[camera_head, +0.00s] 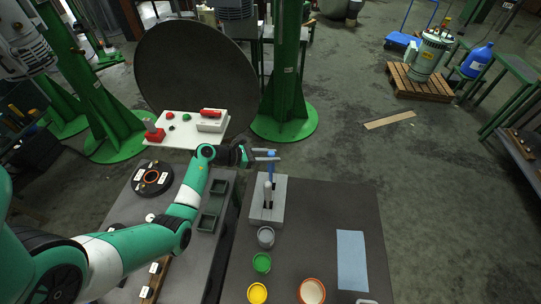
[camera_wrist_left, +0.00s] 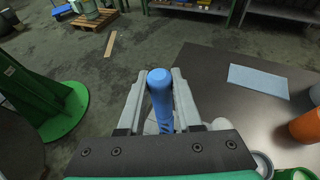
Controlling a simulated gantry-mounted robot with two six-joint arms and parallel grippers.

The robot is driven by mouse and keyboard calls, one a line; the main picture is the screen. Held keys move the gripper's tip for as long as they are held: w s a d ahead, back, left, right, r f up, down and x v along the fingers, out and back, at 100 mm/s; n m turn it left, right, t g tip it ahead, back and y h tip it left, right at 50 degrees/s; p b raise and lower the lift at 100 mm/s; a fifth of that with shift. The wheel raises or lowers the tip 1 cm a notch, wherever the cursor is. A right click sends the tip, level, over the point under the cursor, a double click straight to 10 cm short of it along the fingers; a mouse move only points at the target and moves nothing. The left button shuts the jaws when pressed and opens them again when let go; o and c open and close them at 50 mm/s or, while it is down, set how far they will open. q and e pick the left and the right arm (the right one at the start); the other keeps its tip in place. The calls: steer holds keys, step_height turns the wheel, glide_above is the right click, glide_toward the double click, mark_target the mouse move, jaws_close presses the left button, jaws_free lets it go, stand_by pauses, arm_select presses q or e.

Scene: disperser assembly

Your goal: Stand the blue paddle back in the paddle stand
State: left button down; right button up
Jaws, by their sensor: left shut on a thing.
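The blue paddle (camera_head: 271,170) is upright over the paddle stand (camera_head: 279,210), a grey block at the back left of the right-hand table. My left gripper (camera_head: 266,155) is shut on it near its top. In the left wrist view the blue handle (camera_wrist_left: 161,95) sits between the two grey fingers (camera_wrist_left: 159,82). A pale paddle (camera_head: 267,190) stands in the stand, close to the blue one. I cannot tell whether the blue paddle's lower end is inside the stand or just above it. My right gripper is not in view.
In front of the stand are a grey cup (camera_head: 266,236), a green cup (camera_head: 262,262), a yellow cup (camera_head: 257,293) and an orange-rimmed container (camera_head: 312,291). A light blue cloth (camera_head: 352,260) lies on the right. A green column (camera_head: 286,80) rises behind the stand.

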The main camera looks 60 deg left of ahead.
mark_target(270, 166)
arm_select(q)
step_height(270, 166, down, 6)
steer(key=b, duration=0.4)
steer(key=shift+b, duration=0.3)
steer(key=shift+r, duration=0.1)
steer(key=c, duration=0.5)
jaws_free()
steer(key=p+v, duration=0.1)
steer(key=v, duration=1)
steer(key=shift+s+r+p, duration=0.1)
steer(key=shift+s+p, duration=0.2)
